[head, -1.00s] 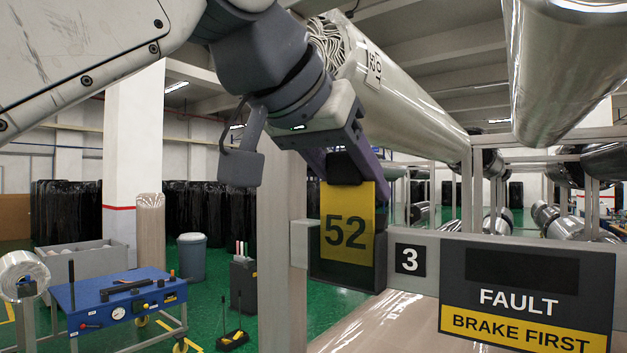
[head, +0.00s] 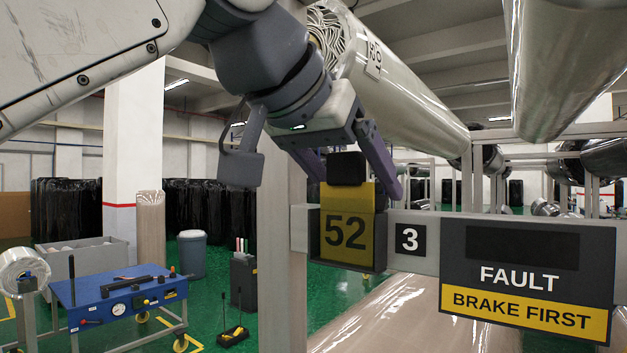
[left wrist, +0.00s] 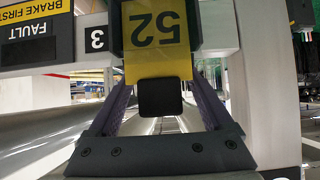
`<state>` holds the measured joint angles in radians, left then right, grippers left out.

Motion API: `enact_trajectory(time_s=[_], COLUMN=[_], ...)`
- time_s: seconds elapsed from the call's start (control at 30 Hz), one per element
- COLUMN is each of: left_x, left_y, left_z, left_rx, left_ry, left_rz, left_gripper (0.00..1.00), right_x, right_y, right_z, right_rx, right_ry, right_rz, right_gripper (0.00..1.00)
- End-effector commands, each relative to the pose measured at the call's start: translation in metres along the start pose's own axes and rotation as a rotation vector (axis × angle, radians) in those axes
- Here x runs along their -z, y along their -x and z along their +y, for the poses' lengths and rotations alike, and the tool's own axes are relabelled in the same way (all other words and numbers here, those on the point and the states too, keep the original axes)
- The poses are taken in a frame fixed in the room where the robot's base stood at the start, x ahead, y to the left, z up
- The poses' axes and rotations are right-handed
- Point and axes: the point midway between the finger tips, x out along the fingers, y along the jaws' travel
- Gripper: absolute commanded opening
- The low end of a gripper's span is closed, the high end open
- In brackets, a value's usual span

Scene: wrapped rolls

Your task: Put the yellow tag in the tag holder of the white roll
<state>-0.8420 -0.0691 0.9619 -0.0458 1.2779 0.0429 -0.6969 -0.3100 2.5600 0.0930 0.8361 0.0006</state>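The yellow tag (head: 346,230) with a black "52" and a black grip block (head: 347,168) stands upright in the dark tag holder (head: 313,240) on the grey rail, left of the "3" plate. Its lower part is inside the holder frame. In the left wrist view the tag (left wrist: 158,45) shows upside down. My left gripper (head: 352,180) is open, its purple fingers on either side of the block, with gaps visible in the left wrist view. A pale roll (head: 405,305) lies below the rail; I cannot tell surely whether it is the white roll. My right gripper is out of view.
A "FAULT BRAKE FIRST" panel (head: 527,280) is fixed to the rail at the right. A grey post (head: 283,230) stands left of the holder. Large wrapped rolls (head: 410,105) hang above and behind. A blue cart (head: 120,300) stands on the green floor.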

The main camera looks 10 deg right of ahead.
Motion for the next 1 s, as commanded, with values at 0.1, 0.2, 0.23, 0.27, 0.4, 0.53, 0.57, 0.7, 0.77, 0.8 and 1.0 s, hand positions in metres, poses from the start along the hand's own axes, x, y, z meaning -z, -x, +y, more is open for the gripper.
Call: enact_trajectory(time_s=[0.1,0.2,0.23,0.27,0.4,0.53,0.57,0.7,0.77,0.8,1.0], left_x=[0.000,0.000,0.001,0.001,0.001,0.002,0.002,0.002,0.002,0.001,0.000], left_y=[0.000,0.002,0.004,0.007,0.029,0.056,0.062,0.086,0.094,0.097,0.105], left_z=[0.000,0.000,0.000,0.000,0.000,0.000,0.000,0.000,0.000,0.000,0.000], left_rx=[0.000,0.000,0.000,0.000,-0.001,-0.001,-0.001,-0.001,-0.001,-0.001,0.000], left_ry=[0.000,0.000,0.000,0.000,0.000,0.000,-0.001,0.000,0.000,0.000,0.000], left_rz=[0.000,0.001,0.002,0.003,0.005,0.006,0.005,0.003,0.002,0.001,0.000], left_gripper=[0.84,0.84,0.84,0.84,0.84,0.84,0.84,0.84,0.84,0.84,0.84], right_x=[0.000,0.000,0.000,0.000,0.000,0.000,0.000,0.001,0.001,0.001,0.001], right_y=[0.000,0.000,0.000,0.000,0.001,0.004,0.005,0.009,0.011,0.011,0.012], right_z=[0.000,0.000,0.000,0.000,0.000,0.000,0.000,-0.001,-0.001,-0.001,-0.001], right_rx=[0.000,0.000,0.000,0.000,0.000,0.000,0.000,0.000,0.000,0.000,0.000], right_ry=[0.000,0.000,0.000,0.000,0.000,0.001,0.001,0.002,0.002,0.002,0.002], right_rz=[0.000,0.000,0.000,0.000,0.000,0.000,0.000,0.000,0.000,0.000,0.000], right_gripper=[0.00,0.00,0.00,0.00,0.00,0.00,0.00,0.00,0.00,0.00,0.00])
